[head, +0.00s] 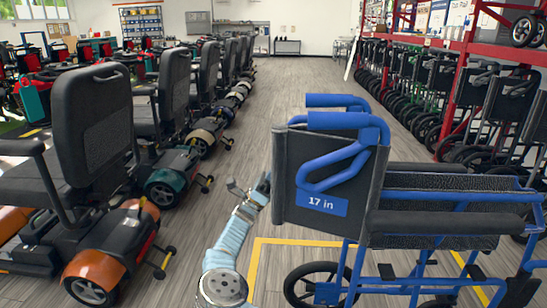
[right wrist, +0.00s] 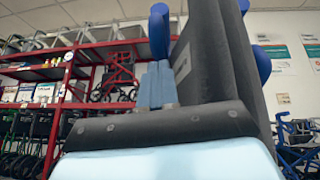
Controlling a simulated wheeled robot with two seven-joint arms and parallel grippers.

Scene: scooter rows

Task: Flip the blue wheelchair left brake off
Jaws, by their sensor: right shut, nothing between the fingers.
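The blue wheelchair (head: 345,170) stands at the right in the head view, its back with a "17 in" label turned toward me and its seat to the right. I cannot make out its left brake. My right gripper (head: 264,184) is at the left edge of the backrest; I cannot tell if it touches. In the right wrist view the fingers (right wrist: 156,84) are shut and empty, pointing up beside the dark backrest (right wrist: 222,65) and a blue handle (right wrist: 159,32). My left gripper is not in view.
A row of scooters (head: 95,130) stands at the left. Folded wheelchairs (head: 435,85) line a red rack (head: 470,45) at the right. The aisle floor (head: 305,85) between them is clear. Yellow tape (head: 254,265) marks the floor around the wheelchair.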

